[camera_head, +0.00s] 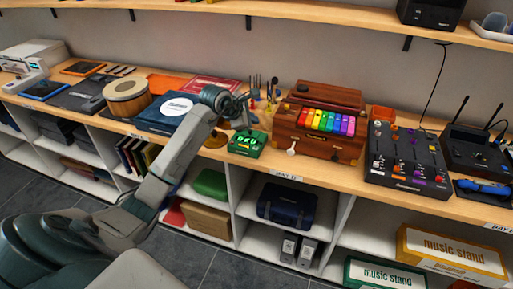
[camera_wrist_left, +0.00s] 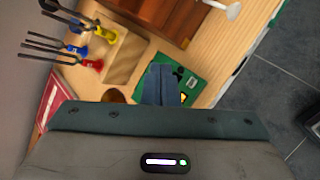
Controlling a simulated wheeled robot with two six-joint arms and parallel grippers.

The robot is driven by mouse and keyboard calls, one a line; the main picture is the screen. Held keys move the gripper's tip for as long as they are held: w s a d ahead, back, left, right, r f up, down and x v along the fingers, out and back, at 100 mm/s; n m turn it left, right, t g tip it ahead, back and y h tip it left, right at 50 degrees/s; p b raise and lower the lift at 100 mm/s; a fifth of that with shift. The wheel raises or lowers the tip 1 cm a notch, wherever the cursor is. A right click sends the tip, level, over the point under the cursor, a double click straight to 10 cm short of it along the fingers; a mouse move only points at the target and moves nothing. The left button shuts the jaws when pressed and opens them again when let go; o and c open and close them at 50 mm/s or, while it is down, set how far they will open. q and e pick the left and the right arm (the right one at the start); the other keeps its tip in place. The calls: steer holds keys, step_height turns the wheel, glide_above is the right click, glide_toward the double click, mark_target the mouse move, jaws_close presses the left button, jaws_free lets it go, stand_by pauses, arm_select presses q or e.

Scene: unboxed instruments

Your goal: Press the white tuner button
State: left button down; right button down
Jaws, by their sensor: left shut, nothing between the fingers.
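A small green box (camera_head: 246,144), which looks like the tuner, sits at the front edge of the wooden counter. It has dark and pale details on top, too small to tell a white button apart. My left gripper (camera_head: 239,122) is just above and behind this box. In the left wrist view the green box (camera_wrist_left: 191,88) lies partly behind my left gripper's fingers (camera_wrist_left: 162,72), which are together and empty. I cannot tell whether they touch the box. My right gripper is not in view.
A wooden case with rainbow keys (camera_head: 327,120) stands close to the right. Tuning forks (camera_wrist_left: 80,48) stand upright behind the box. A blue case (camera_head: 158,122) and a drum (camera_head: 127,97) are to the left. A mixer (camera_head: 405,155) is farther right.

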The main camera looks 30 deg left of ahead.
arm_select(q)
steer(key=shift+f, duration=0.15)
steer(key=b, duration=0.4)
glide_above(255, 148)
steer(key=f, duration=0.7)
steer(key=shift+s+a+f, duration=0.25)
steer(key=shift+s+f, duration=0.1)
steer(key=shift+f, duration=0.05)
steer(key=shift+f+b, duration=0.4)
steer(key=shift+f, duration=0.05)
steer(key=shift+r, duration=0.1)
stand_by(0.5)
steer(key=shift+f+b, duration=0.45)
steer(key=shift+b, duration=0.05)
